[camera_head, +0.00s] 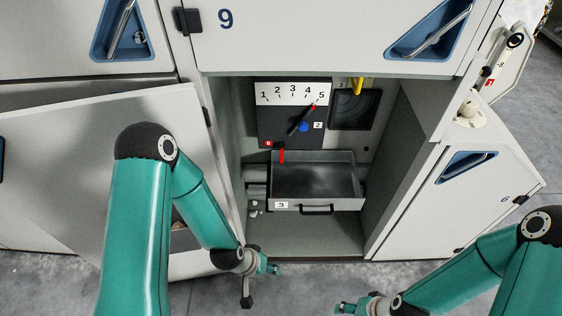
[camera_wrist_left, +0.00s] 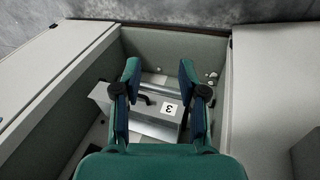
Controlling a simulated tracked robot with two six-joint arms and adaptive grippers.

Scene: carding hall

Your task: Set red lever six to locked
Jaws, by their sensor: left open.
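The red lever (camera_head: 282,156) is a small upright bar in the head view. It sits low on the dark panel inside the open cabinet, beside a small red tag (camera_head: 268,144) whose digit is hard to read, just above the back left of drawer 3. No locked mark is legible. I cannot make out the lever in the left wrist view. My left gripper (camera_head: 267,269) is low in front of the cabinet, below and apart from the lever. In the left wrist view it is open and empty (camera_wrist_left: 158,68). My right gripper (camera_head: 350,307) is at the bottom edge, its jaws unclear.
Drawer 3 (camera_head: 338,204) stands pulled out below the panel. A dial plate (camera_head: 293,94) numbered 1 to 5 has a black pointer and blue knob (camera_head: 303,127). A yellow handle (camera_head: 357,85) is at upper right. Open doors (camera_head: 95,160) flank the opening.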

